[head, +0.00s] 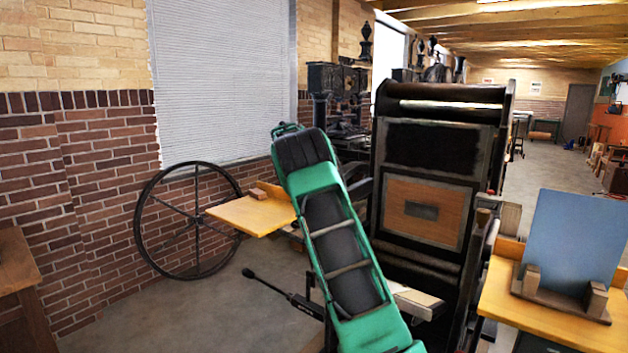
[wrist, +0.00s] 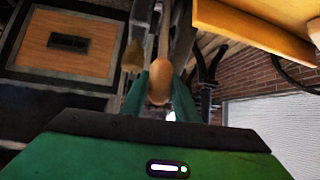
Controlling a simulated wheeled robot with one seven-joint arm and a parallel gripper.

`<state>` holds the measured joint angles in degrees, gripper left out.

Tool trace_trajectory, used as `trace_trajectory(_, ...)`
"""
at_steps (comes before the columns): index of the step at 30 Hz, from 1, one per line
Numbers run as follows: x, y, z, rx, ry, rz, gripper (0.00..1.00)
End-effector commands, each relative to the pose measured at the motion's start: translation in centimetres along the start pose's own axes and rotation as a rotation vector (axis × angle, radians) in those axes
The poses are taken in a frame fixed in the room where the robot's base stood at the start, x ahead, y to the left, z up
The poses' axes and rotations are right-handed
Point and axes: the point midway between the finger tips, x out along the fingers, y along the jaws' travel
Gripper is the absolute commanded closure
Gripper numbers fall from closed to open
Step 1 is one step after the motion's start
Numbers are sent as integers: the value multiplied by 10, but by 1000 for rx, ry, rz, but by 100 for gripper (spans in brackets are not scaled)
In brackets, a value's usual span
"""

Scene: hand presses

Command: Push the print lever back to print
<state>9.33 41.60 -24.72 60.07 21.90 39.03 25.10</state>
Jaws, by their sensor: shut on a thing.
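The hand press (head: 425,210) stands right of centre in the head view, its wood-panelled plate upright; the panel (wrist: 68,45) also shows at the left of the wrist view. In the wrist view, the print lever (wrist: 159,82) ends in a rounded wooden knob between the two green fingers of my gripper (wrist: 161,98). My gripper is shut on this knob, and the lever's shaft runs away from it towards the top of the picture. In the head view my green arm hides the gripper and the lever's knob.
A yellow side table (head: 255,215) is left of the press, and another (head: 530,310) is at right, bearing a blue board (head: 570,242). A spoked wheel (head: 190,222) stands by the brick wall. A black rod with a knob (head: 249,273) sticks out low at left. Floor there is clear.

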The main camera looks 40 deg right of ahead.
Motion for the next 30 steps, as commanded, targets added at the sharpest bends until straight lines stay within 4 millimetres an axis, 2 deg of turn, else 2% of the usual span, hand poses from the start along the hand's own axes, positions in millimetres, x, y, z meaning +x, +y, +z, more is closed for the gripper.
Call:
trace_trajectory(6,6,0,-8,2,-43,-13,100)
trace_trajectory(22,9,1,-11,5,-54,-15,100)
trace_trajectory(23,9,1,-11,5,-53,-15,68)
trace_trajectory(24,9,2,-11,5,-54,-14,58)
trace_trajectory(25,9,2,-11,5,-55,-14,54)
trace_trajectory(30,9,3,-10,6,-58,-11,54)
